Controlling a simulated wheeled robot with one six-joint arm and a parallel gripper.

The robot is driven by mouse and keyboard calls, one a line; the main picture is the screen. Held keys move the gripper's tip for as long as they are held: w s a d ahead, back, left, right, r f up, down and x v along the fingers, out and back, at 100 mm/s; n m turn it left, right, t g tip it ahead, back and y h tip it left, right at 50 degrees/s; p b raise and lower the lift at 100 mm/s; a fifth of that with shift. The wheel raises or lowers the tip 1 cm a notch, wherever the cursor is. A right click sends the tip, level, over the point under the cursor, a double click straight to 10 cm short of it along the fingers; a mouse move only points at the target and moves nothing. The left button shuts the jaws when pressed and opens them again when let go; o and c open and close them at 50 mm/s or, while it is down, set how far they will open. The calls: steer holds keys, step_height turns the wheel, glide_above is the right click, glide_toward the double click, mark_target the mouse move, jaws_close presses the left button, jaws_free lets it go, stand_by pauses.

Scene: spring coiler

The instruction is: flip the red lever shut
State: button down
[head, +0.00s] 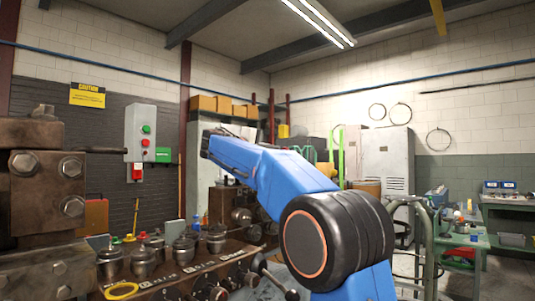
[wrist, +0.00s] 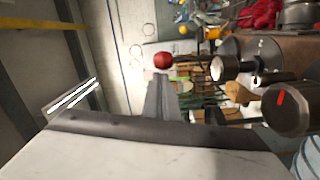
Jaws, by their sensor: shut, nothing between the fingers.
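A round red knob (wrist: 163,60), which looks like the end of the red lever, shows in the wrist view near the upper middle. The rest of the lever cannot be made out. My gripper (wrist: 161,80) is the grey tapered shape below it, shut and empty. Its tips lie just under the knob in the picture; I cannot tell whether they touch. In the head view my blue arm reaches up and left over the machine, and its far end hides the gripper. I cannot pick out the red lever with certainty there.
The dark machine bed (head: 190,270) carries several metal knobs, with a heavy bolted block (head: 45,190) at left. A grey control box (head: 140,133) with green and red buttons hangs on the wall. A green workbench (head: 465,243) stands at right.

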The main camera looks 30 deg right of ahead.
steer(key=shift+s+d+m, duration=0.25)
steer(key=shift+s+m, duration=0.45)
steer(key=shift+s+d+m, duration=0.2)
steer(key=shift+s+m, duration=0.45)
steer(key=shift+m, duration=0.05)
steer(key=shift+s+d+m, duration=0.25)
steer(key=shift+s+m, duration=0.45)
